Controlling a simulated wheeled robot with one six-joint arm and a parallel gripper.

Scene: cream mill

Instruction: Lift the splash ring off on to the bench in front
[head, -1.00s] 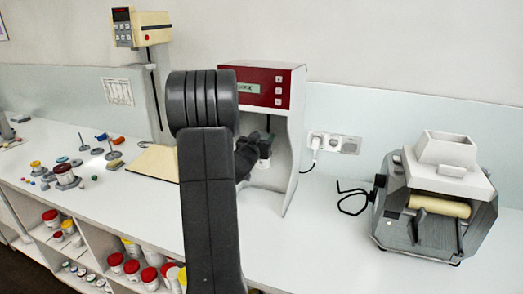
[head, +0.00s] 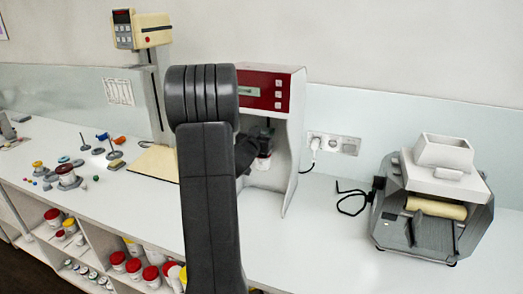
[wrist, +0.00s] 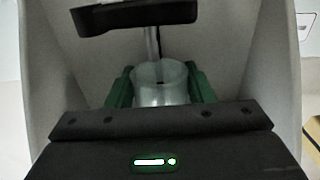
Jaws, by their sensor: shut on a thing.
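The splash ring (wrist: 161,92), a clear, whitish open cylinder, sits between the two green fingers of my gripper (wrist: 160,84) in the wrist view. The fingers are shut on it from both sides. A thin metal shaft comes down from a dark head (wrist: 125,16) above and reaches to the ring's mouth. In the head view the ring and my fingers are mostly hidden behind my arm, inside the open front of the mixer (head: 292,120) with the red panel.
The mixer's side walls stand close on both sides of my gripper. The bench (head: 310,235) in front and to the right is bare. A grey roller mill (head: 440,170) stands at right with a black cable. A tall stand (head: 152,85) and small parts are at left.

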